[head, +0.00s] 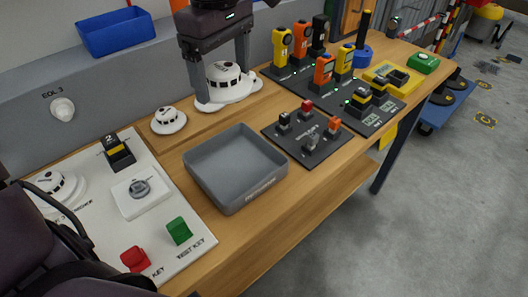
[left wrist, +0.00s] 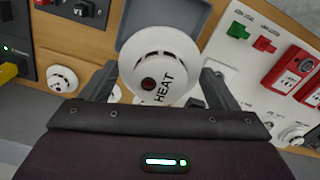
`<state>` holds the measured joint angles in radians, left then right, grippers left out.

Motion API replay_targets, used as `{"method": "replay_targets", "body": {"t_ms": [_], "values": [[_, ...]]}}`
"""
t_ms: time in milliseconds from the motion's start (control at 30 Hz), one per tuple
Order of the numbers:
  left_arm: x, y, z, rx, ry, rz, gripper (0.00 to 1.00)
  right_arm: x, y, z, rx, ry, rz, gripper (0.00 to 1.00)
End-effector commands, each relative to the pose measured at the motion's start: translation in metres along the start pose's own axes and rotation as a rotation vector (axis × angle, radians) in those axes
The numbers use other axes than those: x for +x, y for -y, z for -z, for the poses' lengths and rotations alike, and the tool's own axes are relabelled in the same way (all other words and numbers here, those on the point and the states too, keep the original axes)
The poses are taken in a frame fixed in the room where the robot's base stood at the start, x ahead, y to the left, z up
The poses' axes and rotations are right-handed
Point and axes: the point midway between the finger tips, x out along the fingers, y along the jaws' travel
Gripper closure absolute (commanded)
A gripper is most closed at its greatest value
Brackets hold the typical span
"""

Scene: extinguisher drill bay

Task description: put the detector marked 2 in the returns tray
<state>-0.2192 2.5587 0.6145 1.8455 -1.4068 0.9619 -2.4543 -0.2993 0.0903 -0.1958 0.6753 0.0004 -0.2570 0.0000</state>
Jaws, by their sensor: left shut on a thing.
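My left gripper (head: 224,95) is at the back of the bench, its fingers on both sides of a white round detector (head: 222,75). In the left wrist view this detector (left wrist: 160,62) reads HEAT and sits between the fingers of the left gripper (left wrist: 160,90), which is shut on it. No number is readable on it. My right gripper is not in view.
A smaller white detector (head: 168,120) lies left of my gripper. The white panel (head: 98,205) carries red and green switches. A dark board with several plugs (head: 308,143) and a rack of yellow, orange and black handhelds (head: 323,72) stand to the right. A blue bin (head: 115,32) is behind.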

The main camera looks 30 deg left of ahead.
Motion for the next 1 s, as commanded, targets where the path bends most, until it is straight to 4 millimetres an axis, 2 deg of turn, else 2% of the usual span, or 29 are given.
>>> {"method": "replay_targets", "body": {"t_ms": [100,167,267,400,600,733,1000], "values": [[0.004,0.002,-0.002,0.027,-0.001,-0.002,0.43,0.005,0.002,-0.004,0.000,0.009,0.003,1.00],[0.013,0.003,-0.002,0.031,-0.001,-0.001,0.43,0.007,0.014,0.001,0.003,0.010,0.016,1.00],[0.033,0.003,-0.002,0.032,-0.001,0.000,0.43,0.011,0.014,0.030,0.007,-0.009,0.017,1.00],[0.071,0.003,-0.002,0.032,0.004,0.003,0.43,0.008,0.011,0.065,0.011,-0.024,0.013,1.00],[0.121,0.003,-0.003,0.030,0.005,0.004,0.43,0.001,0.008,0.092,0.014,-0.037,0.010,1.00],[0.144,0.003,-0.003,0.029,0.004,0.002,0.43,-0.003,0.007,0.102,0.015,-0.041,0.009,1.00],[0.169,0.003,-0.002,0.029,0.003,0.001,0.43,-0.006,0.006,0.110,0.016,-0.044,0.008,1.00]]}}
